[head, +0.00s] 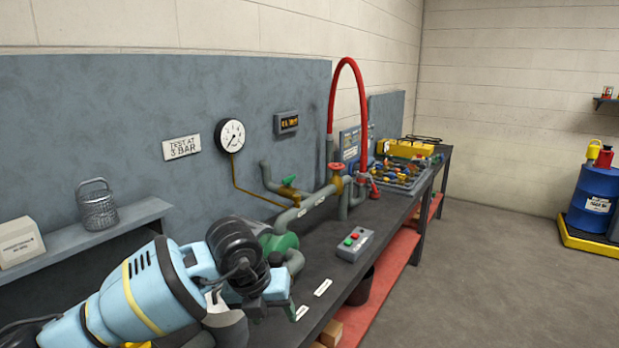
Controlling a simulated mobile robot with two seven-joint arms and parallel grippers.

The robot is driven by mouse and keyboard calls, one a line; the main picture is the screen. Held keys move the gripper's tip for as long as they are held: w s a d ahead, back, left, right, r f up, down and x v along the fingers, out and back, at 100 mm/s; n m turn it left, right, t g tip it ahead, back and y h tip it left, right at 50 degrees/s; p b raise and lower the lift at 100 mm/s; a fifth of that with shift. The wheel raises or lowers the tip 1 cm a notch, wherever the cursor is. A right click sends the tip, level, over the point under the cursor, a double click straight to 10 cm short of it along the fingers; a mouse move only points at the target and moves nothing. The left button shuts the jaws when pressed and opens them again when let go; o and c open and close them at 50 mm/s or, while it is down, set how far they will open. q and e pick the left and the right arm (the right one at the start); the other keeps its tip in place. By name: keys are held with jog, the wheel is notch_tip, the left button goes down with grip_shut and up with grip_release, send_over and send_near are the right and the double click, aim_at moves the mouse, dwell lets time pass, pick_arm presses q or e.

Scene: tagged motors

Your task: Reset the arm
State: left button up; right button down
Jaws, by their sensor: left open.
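My left arm, light blue with yellow bands, comes in from the lower left over the near end of the dark workbench (325,255). My left gripper (266,302) is at the end of its black wrist, over the bench top in front of the green pump (283,243). It is open, and I see nothing held in it. The wrist and arm hide part of the pump and of the near bench. My right gripper is not in view.
A control box (355,244) with red and green buttons stands on the bench. Pipework with a red-handled valve (336,167) and a red hose (345,75) lies beyond. A grey shelf (80,243) is at left. Open floor (490,270) lies right.

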pick_arm(q)
jog(key=s+d+f+n+g+h, duration=0.1)
jog(key=s+d+g+h, duration=0.2)
jog(key=s+d+h, duration=0.35)
jog(key=s+d+f+g+h, duration=0.2)
jog(key=s+d+h, duration=0.4)
jog(key=d+h, duration=0.1)
jog(key=a+f+n+t+y, duration=0.3)
jog(key=a+f+n+t, duration=0.45)
jog(key=n, duration=0.55)
jog(key=a+f+n+t+y, duration=0.4)
jog(key=a+n+t, duration=0.5)
jog(key=n+t, duration=0.3)
jog(key=s+a+f+n+g+y, duration=0.3)
jog(key=s+a+f+n+g, duration=0.1)
jog(key=s+f, duration=0.4)
jog(key=s+a+f+n+g+y, duration=0.4)
jog(key=s+a+f, duration=0.2)
jog(key=s+f, duration=0.3)
jog(key=shift+s+a+f+n, duration=0.3)
jog(key=shift+a+f, duration=0.1)
jog(key=shift+f, duration=0.3)
jog(key=shift+c, duration=0.2)
